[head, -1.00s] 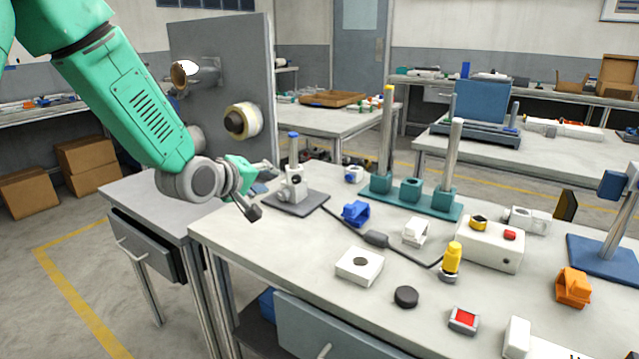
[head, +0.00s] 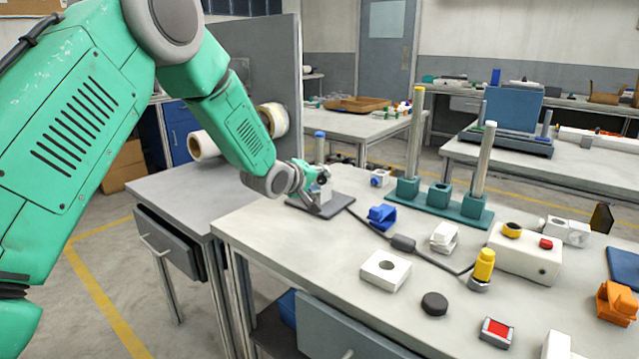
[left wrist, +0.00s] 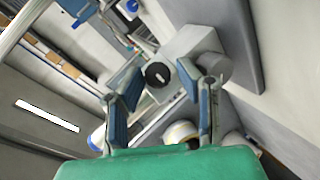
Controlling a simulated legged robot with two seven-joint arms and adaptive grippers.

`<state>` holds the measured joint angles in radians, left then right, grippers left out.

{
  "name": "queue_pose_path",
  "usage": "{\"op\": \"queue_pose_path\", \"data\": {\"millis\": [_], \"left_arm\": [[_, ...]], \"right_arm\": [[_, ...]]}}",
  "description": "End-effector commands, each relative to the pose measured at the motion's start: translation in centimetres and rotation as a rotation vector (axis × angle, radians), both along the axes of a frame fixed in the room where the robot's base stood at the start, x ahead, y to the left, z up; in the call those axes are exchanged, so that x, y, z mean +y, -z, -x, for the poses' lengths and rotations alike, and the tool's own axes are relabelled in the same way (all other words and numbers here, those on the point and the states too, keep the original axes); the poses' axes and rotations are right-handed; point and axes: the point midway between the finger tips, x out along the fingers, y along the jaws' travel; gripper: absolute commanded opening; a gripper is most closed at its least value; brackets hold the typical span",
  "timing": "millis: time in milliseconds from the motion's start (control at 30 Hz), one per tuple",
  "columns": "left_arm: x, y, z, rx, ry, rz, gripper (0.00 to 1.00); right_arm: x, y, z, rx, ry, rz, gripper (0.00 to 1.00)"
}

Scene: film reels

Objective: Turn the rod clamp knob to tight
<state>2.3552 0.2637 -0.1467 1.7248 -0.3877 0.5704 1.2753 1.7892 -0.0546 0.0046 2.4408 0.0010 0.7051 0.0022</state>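The rod clamp is a light grey block on a dark base plate (head: 338,203), with a blue-topped rod (head: 319,148) standing up from it. In the head view my left gripper (head: 315,184) is at the clamp and covers much of it. In the left wrist view the clamp block (left wrist: 194,45) is just ahead of the fingers. The round black knob (left wrist: 157,75) with a white mark shows between the two fingers. My left gripper (left wrist: 160,86) is open, its blue-padded fingers on either side of the knob. I cannot tell whether they touch it. My right gripper is not in view.
A dark cable with an inline box (head: 403,243) runs from the clamp's base. A blue part (head: 381,217), a white block (head: 386,270) and a teal rod stand (head: 441,205) are to the right. An upright grey panel (head: 285,80) is behind my arm.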

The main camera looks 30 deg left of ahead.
Motion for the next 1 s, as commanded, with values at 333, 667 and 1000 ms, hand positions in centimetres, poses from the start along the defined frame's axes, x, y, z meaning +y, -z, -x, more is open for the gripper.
{"op": "queue_pose_path", "data": {"millis": [333,667,1000], "left_arm": [[-0.1,0.0,0.0,0.002,0.000,-0.001,0.00],[-0.1,-0.3,0.0,0.050,0.000,-0.054,0.00],[-0.3,-0.6,-0.2,0.224,0.003,-0.252,0.00]], "right_arm": [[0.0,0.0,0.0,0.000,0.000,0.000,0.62],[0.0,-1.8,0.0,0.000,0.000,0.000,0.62],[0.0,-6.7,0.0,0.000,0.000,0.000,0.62]]}}
